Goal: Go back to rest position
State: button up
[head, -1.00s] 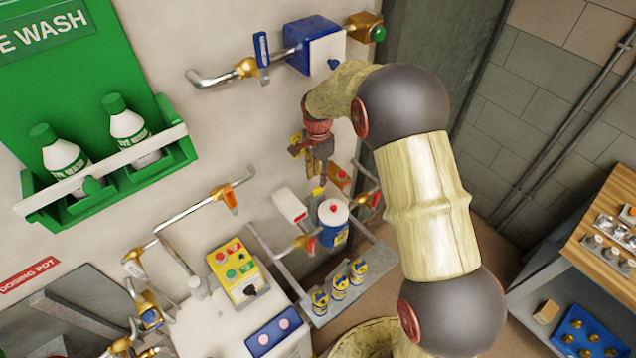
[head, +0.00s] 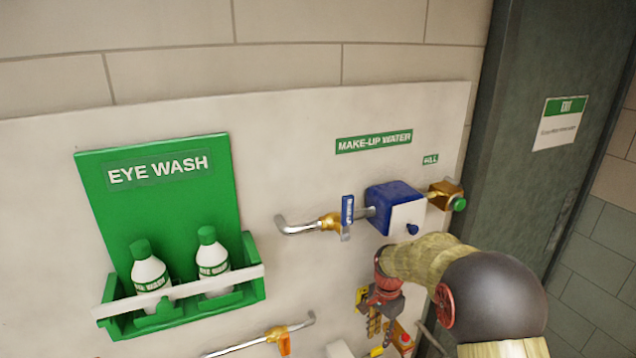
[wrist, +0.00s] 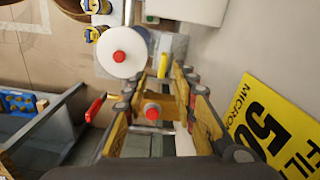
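My gripper (head: 376,318) hangs in front of the white wall panel (head: 300,150), below the blue and white make-up water box (head: 397,207). In the wrist view my gripper (wrist: 160,82) has its two yellow-and-grey fingers spread apart. Nothing is held between them. An orange-yellow part with a red knob (wrist: 152,111) shows through the gap, apparently beyond the fingers. My arm bends in from the lower right of the head view.
A green eye wash station (head: 160,200) with two bottles is at left. A blue-handled valve (head: 347,210) sits on a pipe beside the box. A white round lid with a red knob (wrist: 121,56) and a yellow filter sign (wrist: 272,125) show in the wrist view. A dark door or column (head: 540,130) stands right.

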jog(key=s+r+n+t+b, duration=0.2)
jog(key=s+r, duration=0.3)
jog(key=s, duration=0.5)
jog(key=s+r+n+t+b, duration=0.2)
jog(key=s+r+n+b, duration=0.2)
jog(key=s, duration=0.7)
jog(key=s+r+n+t+b, duration=0.1)
jog(key=s+r+n, duration=0.4)
jog(key=s, duration=0.6)
jog(key=shift+s+r+t+b, duration=0.2)
jog(key=shift+r+t+b, duration=0.2)
jog(key=shift+r+b, duration=0.55)
